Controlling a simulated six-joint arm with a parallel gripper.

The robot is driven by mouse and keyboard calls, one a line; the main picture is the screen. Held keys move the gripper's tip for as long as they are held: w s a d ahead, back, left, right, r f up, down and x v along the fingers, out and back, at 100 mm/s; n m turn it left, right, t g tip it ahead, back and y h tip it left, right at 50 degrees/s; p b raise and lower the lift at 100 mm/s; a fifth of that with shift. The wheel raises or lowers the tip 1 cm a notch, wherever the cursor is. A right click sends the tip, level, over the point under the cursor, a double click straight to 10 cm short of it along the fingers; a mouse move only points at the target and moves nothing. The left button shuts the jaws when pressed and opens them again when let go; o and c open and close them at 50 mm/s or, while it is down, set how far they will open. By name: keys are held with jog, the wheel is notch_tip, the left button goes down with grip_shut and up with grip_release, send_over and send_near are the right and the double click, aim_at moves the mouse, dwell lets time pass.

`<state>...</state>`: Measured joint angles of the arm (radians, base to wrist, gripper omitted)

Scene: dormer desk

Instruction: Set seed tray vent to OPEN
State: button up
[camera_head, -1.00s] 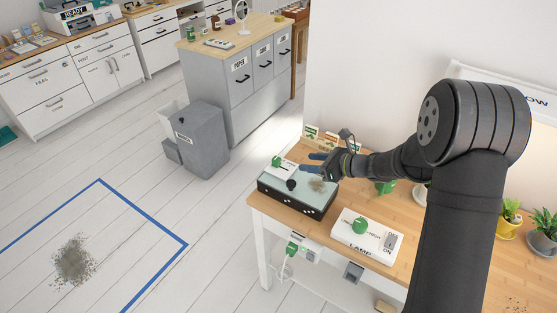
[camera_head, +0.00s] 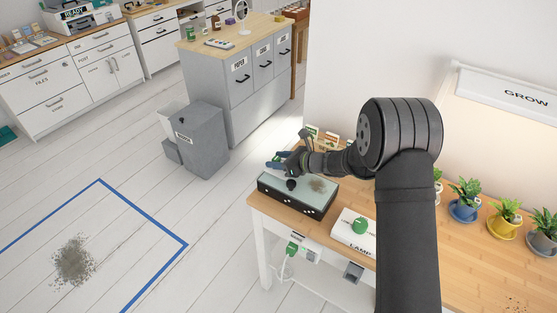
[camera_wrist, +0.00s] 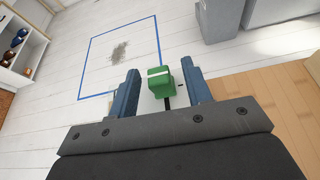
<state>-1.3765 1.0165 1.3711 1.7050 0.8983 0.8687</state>
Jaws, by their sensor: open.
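In the wrist view a green handle (camera_wrist: 159,84) stands by a dark slot on that panel. My open gripper (camera_wrist: 160,72) has one blue finger on each side of the handle, with visible gaps. I cannot read any vent marking.
A white LAMP box (camera_head: 352,240) with a green knob (camera_head: 361,226) is right of the tray, partly behind my arm. Potted plants (camera_head: 466,198) line the bench to the right. Seed packets (camera_head: 325,139) stand by the wall. A grey bin (camera_head: 197,140) is on the floor.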

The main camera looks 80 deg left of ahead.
grip_shut()
jog(key=shift+w+d, duration=1.55)
jog(key=shift+w, duration=0.05)
grip_release()
jog(key=v, duration=1.7)
jog(key=shift+w+d, duration=0.15)
jog(key=shift+w, duration=0.05)
jog(key=x, duration=1.7)
jog(key=shift+s+a, duration=0.25)
jog(key=shift+s, duration=0.05)
